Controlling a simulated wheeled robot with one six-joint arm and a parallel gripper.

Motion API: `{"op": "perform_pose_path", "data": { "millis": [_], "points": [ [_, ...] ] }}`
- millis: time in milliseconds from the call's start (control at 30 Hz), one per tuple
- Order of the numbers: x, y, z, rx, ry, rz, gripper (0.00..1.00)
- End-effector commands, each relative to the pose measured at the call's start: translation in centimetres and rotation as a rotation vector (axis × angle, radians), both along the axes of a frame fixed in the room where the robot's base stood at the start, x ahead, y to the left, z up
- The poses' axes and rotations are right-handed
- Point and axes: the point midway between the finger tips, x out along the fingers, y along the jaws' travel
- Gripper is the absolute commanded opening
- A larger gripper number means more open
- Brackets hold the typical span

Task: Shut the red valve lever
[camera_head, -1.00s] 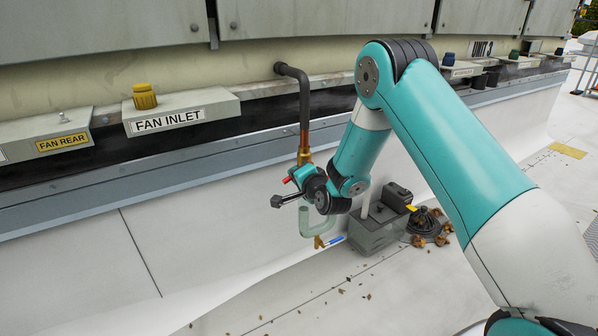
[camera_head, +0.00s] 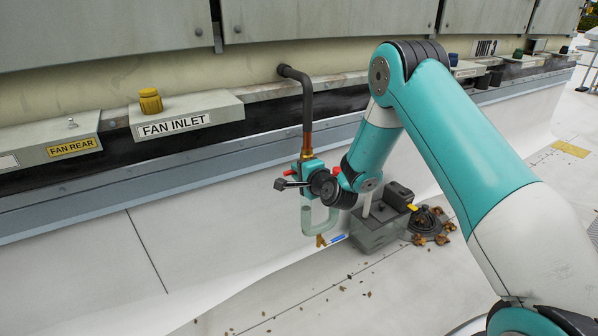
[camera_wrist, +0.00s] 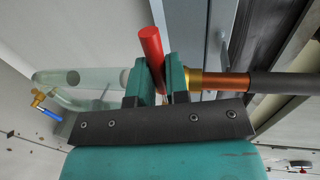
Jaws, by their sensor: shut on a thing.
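The red valve lever (camera_wrist: 151,45) stands between the two teal fingers of my gripper (camera_wrist: 160,76) in the wrist view. My gripper is shut on it. The lever lies roughly crosswise to the pipe, slightly tilted. In the head view, my gripper (camera_head: 312,168) covers most of the valve, and red ends of the lever (camera_head: 289,172) show on both sides. Above it is the brass and copper pipe (camera_head: 307,143); it also shows in the wrist view (camera_wrist: 225,81). The valve body is hidden behind the fingers.
A clear U-shaped trap (camera_head: 308,220) hangs just below the valve. A grey box (camera_head: 378,230) and a drain with leaves (camera_head: 428,226) stand to the right on the roof. The FAN INLET box (camera_head: 186,114) is at upper left. The floor in front is open.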

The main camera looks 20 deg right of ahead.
Motion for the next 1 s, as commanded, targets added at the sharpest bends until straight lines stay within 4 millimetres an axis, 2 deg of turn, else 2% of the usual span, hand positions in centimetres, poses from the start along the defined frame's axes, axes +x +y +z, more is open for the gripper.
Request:
{"op": "perform_pose_path", "data": {
  "millis": [167,200,267,300,667,767,1000],
  "points": [
    [-0.1,0.0,-0.1,0.005,0.005,-0.001,0.00],
    [-0.1,0.0,-0.1,0.004,0.005,-0.002,0.24],
    [-0.1,0.0,-0.1,0.004,0.005,-0.002,0.38],
    [-0.1,0.0,-0.1,0.003,0.003,-0.002,0.41],
    [-0.6,-0.2,-0.1,0.001,0.001,-0.002,0.41],
    [-1.9,-0.4,-0.1,0.002,0.001,-0.003,0.41],
    [-6.4,-1.0,0.4,0.002,-0.002,-0.005,0.41]
  ]
}}
